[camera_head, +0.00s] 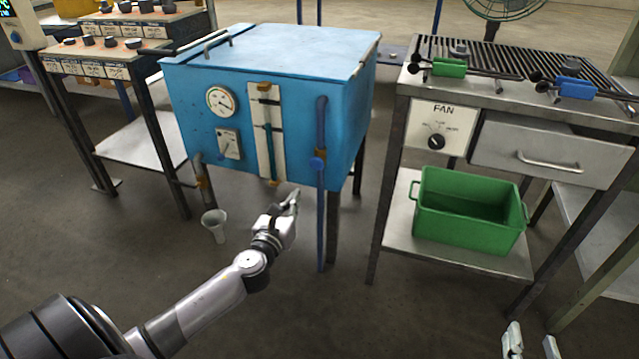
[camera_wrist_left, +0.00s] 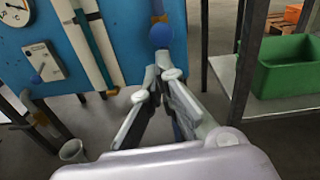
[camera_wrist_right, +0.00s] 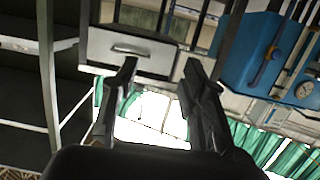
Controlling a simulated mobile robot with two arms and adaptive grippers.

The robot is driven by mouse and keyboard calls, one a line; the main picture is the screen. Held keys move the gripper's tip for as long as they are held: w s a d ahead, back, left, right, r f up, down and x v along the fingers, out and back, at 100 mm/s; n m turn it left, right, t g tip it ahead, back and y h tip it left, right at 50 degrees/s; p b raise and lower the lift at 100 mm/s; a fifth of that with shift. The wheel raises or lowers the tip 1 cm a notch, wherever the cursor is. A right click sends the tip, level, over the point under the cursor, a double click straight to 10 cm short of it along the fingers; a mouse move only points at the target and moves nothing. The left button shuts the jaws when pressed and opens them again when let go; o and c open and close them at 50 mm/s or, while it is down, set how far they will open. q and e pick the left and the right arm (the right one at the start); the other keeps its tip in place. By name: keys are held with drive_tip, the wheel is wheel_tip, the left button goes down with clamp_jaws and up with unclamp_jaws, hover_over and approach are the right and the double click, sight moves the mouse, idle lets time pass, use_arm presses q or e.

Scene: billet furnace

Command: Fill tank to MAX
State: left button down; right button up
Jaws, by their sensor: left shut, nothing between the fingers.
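The blue tank (camera_head: 275,60) stands on legs with its lid closed. Its front has a round dial (camera_head: 220,101), a small switch plate (camera_head: 228,144) and a white level panel (camera_head: 259,135) with a blue-green tube; the MAX mark is too small to read. A blue pipe (camera_head: 321,215) with a round blue valve knob (camera_head: 317,163) runs down the front right. My left gripper (camera_head: 294,196) is shut and empty, below and left of the knob. In the left wrist view its fingertips (camera_wrist_left: 157,78) appear just below the knob (camera_wrist_left: 161,37). My right gripper (camera_head: 531,343) is open and empty.
A funnel-like cup (camera_head: 214,225) stands on the floor below the tank's left pipe. A green crate (camera_head: 470,212) sits on the lower shelf of the fan bench (camera_head: 545,118) at right. The floor between is clear.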

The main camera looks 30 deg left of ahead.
use_arm(q)
drive_tip(key=shift+d+r+m+t, duration=0.25)
drive_tip(key=shift+r+m+t, duration=0.2)
drive_tip(key=shift+r, duration=0.25)
use_arm(e)
drive_tip(key=shift+s+d+r, duration=0.15)
drive_tip(key=shift+s+r, duration=0.25)
drive_tip(key=shift+r, duration=0.35)
use_arm(q)
drive_tip(key=shift+w, duration=0.1)
drive_tip(key=b, duration=0.2)
approach(314, 165)
wheel_tip(314, 165, up, 2)
drive_tip(key=w, duration=0.2)
drive_tip(key=x, duration=0.1)
drive_tip(key=b+x, duration=0.1)
drive_tip(key=x, duration=0.2)
drive_tip(key=shift+w+d+r+b, duration=0.1)
drive_tip(key=shift+w+d+b, duration=0.1)
drive_tip(key=shift+w+b, duration=0.15)
drive_tip(key=shift+w, duration=0.3)
use_arm(e)
drive_tip(key=s+a+r+t+y, duration=0.1)
drive_tip(key=s+r+t+y, duration=0.2)
drive_tip(key=r+t, duration=0.6)
drive_tip(key=shift+s+r+t, duration=0.35)
drive_tip(key=shift+r+t, duration=0.05)
drive_tip(key=shift+r, duration=2.25)
use_arm(q)
drive_tip(key=shift+a, duration=0.1)
